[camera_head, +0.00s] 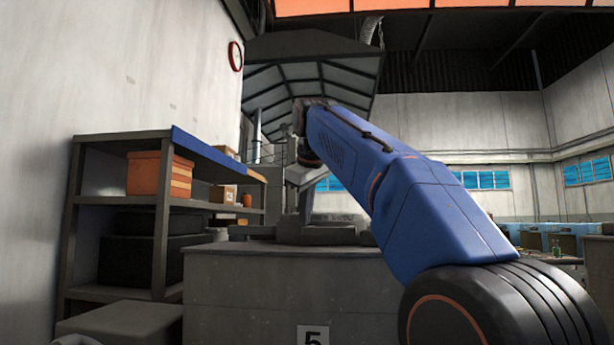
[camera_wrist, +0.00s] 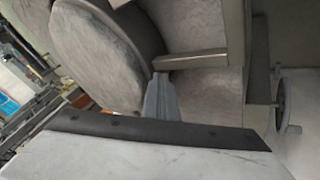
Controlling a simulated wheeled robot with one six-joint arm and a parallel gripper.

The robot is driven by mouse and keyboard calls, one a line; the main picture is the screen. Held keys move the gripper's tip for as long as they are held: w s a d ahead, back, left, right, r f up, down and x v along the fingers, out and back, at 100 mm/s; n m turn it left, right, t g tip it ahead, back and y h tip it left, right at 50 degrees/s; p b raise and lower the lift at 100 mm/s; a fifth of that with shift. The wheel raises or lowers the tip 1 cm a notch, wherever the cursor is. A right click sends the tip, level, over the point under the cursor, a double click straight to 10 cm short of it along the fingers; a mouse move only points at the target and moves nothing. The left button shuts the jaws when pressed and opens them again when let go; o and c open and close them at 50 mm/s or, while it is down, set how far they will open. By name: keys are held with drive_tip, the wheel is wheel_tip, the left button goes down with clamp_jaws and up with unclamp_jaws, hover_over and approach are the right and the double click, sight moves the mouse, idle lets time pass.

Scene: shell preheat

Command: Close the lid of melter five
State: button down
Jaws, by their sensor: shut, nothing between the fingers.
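Melter five (camera_head: 270,285) is a grey block with a "5" plate on its front, in the middle of the head view. Its top carries low grey parts, partly behind my arm. In the wrist view a thick round grey disc (camera_wrist: 95,50), which looks like the lid, stands tilted at the upper left. A pale bar (camera_wrist: 192,61) juts beside it. My gripper (camera_wrist: 161,78) is shut and empty, its tips close to the disc's edge and the bar's end. I cannot tell whether they touch. In the head view the fingers are not clear.
A shelf with an orange box (camera_head: 160,174) and dark bins stands left of the melter, close to the wall. A large ribbed grey hood (camera_head: 310,75) hangs behind. A handwheel (camera_wrist: 283,108) shows at the right of the wrist view. Blue units (camera_head: 550,238) stand far right.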

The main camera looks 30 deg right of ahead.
drive_tip(key=v, duration=1.5)
drive_tip(key=shift+s+a+f, duration=0.2)
drive_tip(key=shift+a+f, duration=0.05)
drive_tip(key=shift+a, duration=0.05)
drive_tip(key=shift+a, duration=0.1)
